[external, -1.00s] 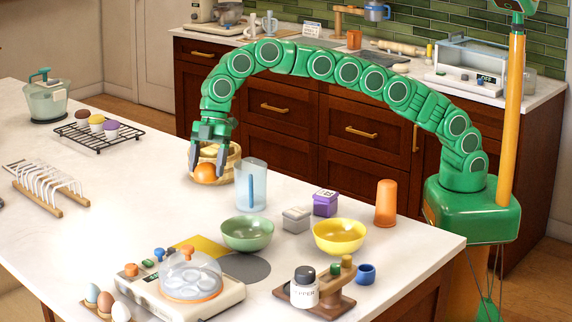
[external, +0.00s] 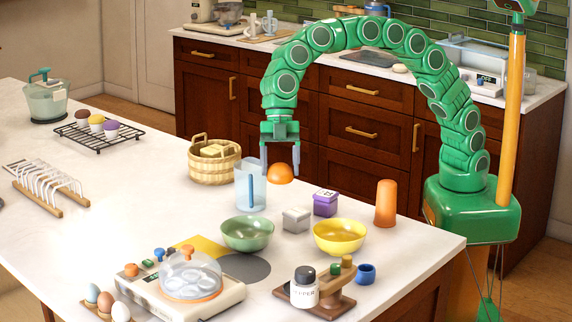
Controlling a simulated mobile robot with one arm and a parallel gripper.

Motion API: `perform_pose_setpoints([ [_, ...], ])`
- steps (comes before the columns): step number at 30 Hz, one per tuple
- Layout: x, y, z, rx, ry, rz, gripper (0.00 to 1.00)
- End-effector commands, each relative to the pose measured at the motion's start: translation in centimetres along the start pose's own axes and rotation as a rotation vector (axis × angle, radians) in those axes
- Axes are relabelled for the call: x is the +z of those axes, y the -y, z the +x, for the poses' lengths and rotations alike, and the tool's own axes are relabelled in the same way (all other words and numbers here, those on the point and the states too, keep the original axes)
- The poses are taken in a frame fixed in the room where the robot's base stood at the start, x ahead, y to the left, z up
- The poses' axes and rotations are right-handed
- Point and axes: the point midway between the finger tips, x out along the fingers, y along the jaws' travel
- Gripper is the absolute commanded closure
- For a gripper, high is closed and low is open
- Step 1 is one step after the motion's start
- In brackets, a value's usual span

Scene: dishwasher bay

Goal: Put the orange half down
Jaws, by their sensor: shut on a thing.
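The orange half (external: 280,174) is a small orange dome, seen in the external view near the far edge of the white counter. My gripper (external: 281,163) points straight down from the green arm and is shut on the orange half. The orange half looks raised a little above the counter, behind the clear pitcher and the purple box, though its exact height is hard to tell. Its underside is not visible.
Close by stand a clear pitcher (external: 250,186), a purple box (external: 325,204), a grey box (external: 296,219), a green bowl (external: 247,235), a yellow bowl (external: 340,238) and an orange cup (external: 385,203). A wicker basket (external: 214,165) stands left. The counter's left middle is clear.

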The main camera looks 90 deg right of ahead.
Motion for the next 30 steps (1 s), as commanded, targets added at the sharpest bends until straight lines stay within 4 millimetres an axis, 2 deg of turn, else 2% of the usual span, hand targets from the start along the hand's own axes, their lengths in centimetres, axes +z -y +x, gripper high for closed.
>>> perform_pose_setpoints([
  [1, -0.4, 1.4, -0.1, -0.008, -0.002, -0.023, 0.6],
  [16, -1.7, 14.1, 0.5, -0.104, -0.002, -0.252, 0.6],
  [30, -0.7, 27.6, 1.1, -0.208, 0.0, -0.502, 0.6],
])
